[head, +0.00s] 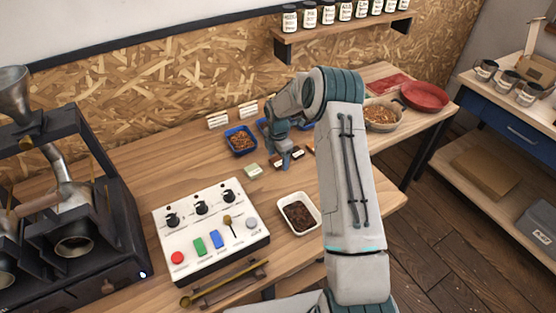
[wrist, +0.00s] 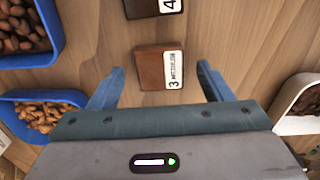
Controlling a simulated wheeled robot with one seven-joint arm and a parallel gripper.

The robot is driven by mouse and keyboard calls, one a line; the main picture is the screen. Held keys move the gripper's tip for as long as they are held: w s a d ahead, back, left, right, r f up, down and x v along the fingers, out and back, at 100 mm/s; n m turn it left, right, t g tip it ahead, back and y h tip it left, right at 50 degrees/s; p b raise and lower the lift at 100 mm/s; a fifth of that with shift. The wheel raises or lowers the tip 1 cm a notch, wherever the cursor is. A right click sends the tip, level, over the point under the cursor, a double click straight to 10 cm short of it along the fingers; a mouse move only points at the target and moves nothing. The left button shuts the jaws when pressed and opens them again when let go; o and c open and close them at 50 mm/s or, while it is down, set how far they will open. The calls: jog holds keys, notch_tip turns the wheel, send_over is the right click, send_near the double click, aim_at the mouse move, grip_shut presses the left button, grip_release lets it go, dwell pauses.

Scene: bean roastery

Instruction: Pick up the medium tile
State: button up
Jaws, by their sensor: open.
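The medium tile (wrist: 151,70) is a small brown block with a white label strip reading "3" and a smaller word that looks like "MEDIUM". In the wrist view it lies flat on the wooden table, between the tips of my gripper's two fingers (wrist: 160,72). The fingers are spread apart, with a gap on both sides of the tile, and hold nothing. In the head view my gripper (head: 277,150) is low over the table beside a few small tiles. It partly hides them, and I cannot tell how high it is above the table.
A darker tile marked "4" (wrist: 142,8) lies just beyond. A pale green tile (head: 252,171) lies nearby. Blue trays of beans or nuts (head: 241,153) stand behind, and a white tray of dark beans (head: 317,222) stands in front. A control panel (head: 190,246) is at left.

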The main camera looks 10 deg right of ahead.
jog(key=shift+f, duration=0.3)
jog(key=c, duration=1.1)
jog(key=shift+r, duration=0.1)
